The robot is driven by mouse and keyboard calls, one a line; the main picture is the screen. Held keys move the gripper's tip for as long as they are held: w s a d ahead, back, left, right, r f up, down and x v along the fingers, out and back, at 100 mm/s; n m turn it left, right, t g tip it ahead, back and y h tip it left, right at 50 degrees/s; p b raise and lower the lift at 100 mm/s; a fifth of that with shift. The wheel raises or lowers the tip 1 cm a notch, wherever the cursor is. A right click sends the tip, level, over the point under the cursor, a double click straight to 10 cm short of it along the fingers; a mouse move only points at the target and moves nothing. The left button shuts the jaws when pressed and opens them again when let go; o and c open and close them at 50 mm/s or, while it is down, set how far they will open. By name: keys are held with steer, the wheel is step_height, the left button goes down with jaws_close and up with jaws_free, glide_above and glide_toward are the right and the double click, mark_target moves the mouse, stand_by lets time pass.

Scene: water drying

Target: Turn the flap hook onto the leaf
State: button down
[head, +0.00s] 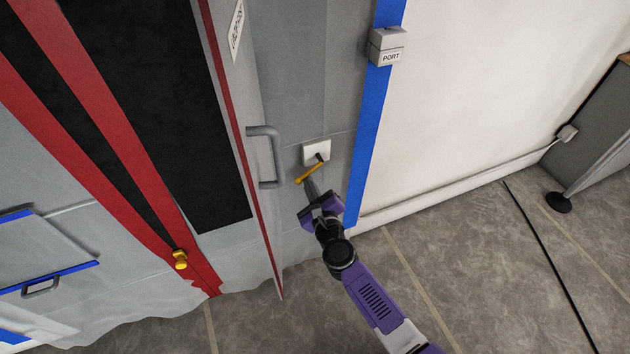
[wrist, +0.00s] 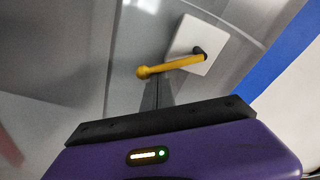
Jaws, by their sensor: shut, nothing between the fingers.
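The flap hook (head: 309,173) is a yellow bar on a black pivot, mounted on a white square plate (head: 315,149) on the grey sheeting. It slants down and left from the pivot, its rounded free end toward the leaf. The leaf (head: 244,153) is the grey panel with a thin red edge stripe, left of the hook and apart from it. My gripper (head: 310,186) is shut and empty just below the bar. In the wrist view, the fingertips (wrist: 157,84) meet the underside of the hook (wrist: 170,66) near its free end; I cannot tell whether they touch.
A grey pull handle (head: 276,157) stands out between the leaf edge and the hook. A blue tape strip (head: 371,130) runs down the right side, with a grey box marked PORT (head: 388,46) on it. The floor at right is mostly clear.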

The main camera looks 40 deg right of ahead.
steer(key=r+m+p, duration=0.1)
steer(key=a+r+m, duration=0.1)
steer(key=m, duration=0.1)
steer(key=a+r+m+p, duration=0.1)
steer(key=m, duration=0.1)
steer(key=shift+w+r+y+p, duration=0.2)
steer(key=shift+w+y+p, duration=0.1)
steer(key=shift+y+p, duration=0.1)
steer(key=shift+r, duration=0.1)
stand_by(0.4)
steer(key=b, duration=0.3)
glide_toward(302, 179)
steer(key=shift+s+a+f, duration=0.15)
steer(key=shift+s+f, duration=0.05)
steer(key=shift+f, duration=0.2)
steer(key=shift+s+a+f, duration=0.2)
steer(key=shift+f, duration=0.2)
stand_by(0.5)
